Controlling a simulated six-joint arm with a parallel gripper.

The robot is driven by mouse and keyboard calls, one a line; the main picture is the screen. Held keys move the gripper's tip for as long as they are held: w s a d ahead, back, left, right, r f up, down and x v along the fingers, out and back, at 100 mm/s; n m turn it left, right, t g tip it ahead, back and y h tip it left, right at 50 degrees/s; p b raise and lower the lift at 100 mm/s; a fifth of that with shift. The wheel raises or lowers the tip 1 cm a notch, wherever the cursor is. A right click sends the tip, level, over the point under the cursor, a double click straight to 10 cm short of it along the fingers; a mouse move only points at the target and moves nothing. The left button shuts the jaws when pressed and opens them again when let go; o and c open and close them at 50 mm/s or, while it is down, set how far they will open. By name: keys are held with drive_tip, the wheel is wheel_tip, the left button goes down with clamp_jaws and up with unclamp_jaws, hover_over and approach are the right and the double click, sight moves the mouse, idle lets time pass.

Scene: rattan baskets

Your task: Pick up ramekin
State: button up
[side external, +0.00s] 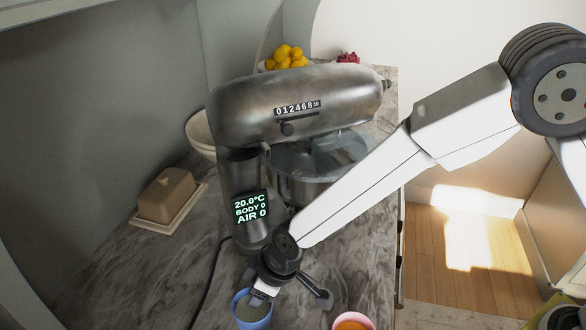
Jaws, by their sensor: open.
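A small blue cup-like dish (252,312), the likely ramekin, stands on the marble counter at the bottom of the side external view. A pink dish (353,321) with orange contents stands to its right, cut off by the frame edge. My gripper (290,296) is open above the counter, in front of the mixer. Its left finger overlaps the blue dish's rim in the picture; whether it touches or reaches inside, I cannot tell. Its right finger is spread toward the pink dish. Nothing is seen held.
A large metal stand mixer (290,105) with a bowl (305,178) stands right behind my gripper. A butter dish (168,198) is at the left, and a dark cord (209,285) runs along the counter. Lemons (286,56) sit at the back. The counter's right edge drops to the floor.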

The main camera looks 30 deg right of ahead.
clamp_jaws()
drive_tip(key=shift+r, duration=0.1)
idle(0.4)
drive_tip(key=shift+r, duration=0.7)
drive_tip(key=s+d+r, duration=0.8)
drive_tip(key=s+r, duration=0.3)
drive_tip(key=shift+s+r, duration=0.2)
drive_tip(key=shift+r, duration=0.05)
